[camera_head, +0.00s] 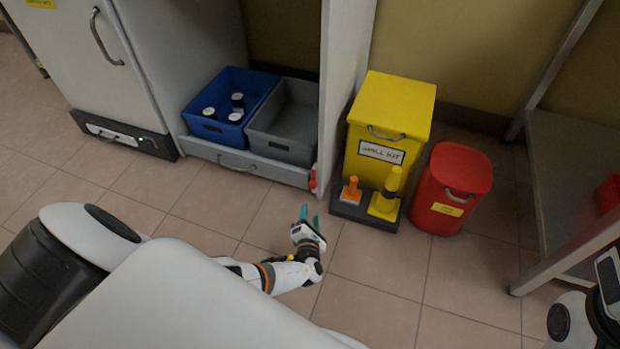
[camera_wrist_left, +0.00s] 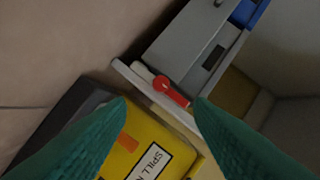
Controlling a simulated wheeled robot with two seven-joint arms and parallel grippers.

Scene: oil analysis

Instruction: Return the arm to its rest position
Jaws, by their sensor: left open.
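My left arm comes in from the left in the head view. Its left gripper (camera_head: 304,213) has teal fingers spread apart and nothing between them. It hangs over the tiled floor in front of the grey drawer front (camera_head: 238,160) and left of the yellow spill kit box (camera_head: 388,115). In the left wrist view the two teal fingers frame the lower part of the picture, apart and empty (camera_wrist_left: 155,125). A piece of my right arm shows at the lower right edge of the head view, but I cannot make out its gripper.
A blue bin (camera_head: 262,84) with several bottles and an empty grey bin (camera_head: 310,114) stand on the pulled-out drawer. A red handle (camera_head: 312,180) is at its corner. A red bin (camera_head: 451,188) and a metal table (camera_head: 570,150) stand right. The floor between is clear.

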